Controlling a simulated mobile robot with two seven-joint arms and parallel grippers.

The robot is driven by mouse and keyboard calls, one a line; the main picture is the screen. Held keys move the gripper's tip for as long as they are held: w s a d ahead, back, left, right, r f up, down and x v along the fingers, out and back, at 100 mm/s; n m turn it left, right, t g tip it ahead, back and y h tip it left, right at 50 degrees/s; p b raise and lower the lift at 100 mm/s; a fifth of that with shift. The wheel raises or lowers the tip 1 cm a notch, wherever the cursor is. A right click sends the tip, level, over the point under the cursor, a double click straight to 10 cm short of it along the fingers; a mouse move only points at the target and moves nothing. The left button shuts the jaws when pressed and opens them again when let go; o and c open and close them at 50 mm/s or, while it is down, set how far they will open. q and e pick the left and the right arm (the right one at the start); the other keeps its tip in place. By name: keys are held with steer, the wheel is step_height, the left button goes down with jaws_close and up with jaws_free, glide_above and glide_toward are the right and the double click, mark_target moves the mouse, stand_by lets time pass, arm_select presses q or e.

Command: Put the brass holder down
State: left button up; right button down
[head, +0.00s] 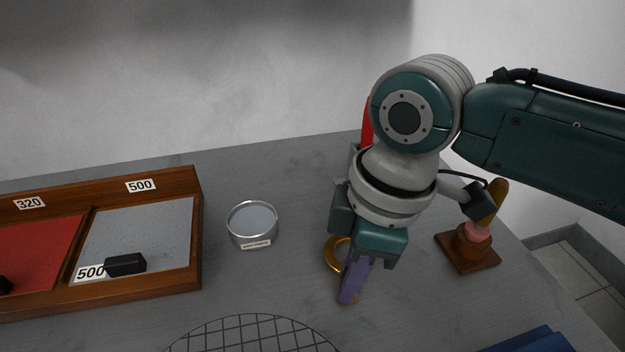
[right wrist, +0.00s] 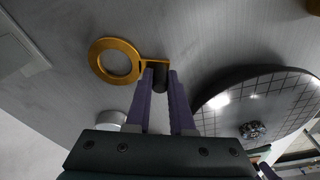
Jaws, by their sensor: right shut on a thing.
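The brass holder (right wrist: 118,62) is a flat gold ring with a short arm and a dark grip. In the right wrist view the two purple fingers of my right gripper (right wrist: 160,76) are closed on the dark grip, with the ring out to the left of the fingertips. In the head view my right gripper (head: 352,288) points down over the grey table, and part of the holder's ring (head: 331,256) shows to its left; the rest is hidden by the gripper. I cannot tell whether the holder touches the table. My left gripper is not in view.
A labelled round tin (head: 252,226) stands left of the gripper. A wooden tray (head: 198,240) with red and grey compartments lies farther left. A gridded disc (head: 255,338) is at the front. A brown stand (head: 468,252) is at right, a blue item (head: 535,342) at front right.

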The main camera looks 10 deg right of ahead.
steer(key=c, duration=0.8)
jaws_free()
steer(key=shift+f, duration=0.1)
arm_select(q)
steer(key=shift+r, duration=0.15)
arm_select(e)
steer(key=shift+r, duration=0.35)
step_height(320, 180, up, 12)
steer(key=d+f+p, duration=0.1)
steer(key=d+p, duration=0.1)
steer(key=p, duration=0.1)
steer(key=s+a+f+m+t+y, duration=0.1)
steer(key=s+a+f+m+y, duration=0.2)
steer(key=s, duration=0.5)
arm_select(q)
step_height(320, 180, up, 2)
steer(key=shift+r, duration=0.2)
arm_select(e)
steer(key=s+d+m+h, duration=0.1)
steer(key=s+d+m, duration=0.1)
steer(key=d+m, duration=0.1)
steer(key=s+d+m+t+h, duration=0.1)
steer(key=s+d+m+h, duration=0.1)
steer(key=s+d+m, duration=0.1)
steer(key=s+d+f+m+t+h, duration=0.1)
steer(key=s+d+m, duration=0.1)
steer(key=s+d, duration=0.1)
steer(key=shift+s+d+m, duration=0.2)
steer(key=shift+s+m, duration=0.05)
steer(key=shift+m, duration=0.15)
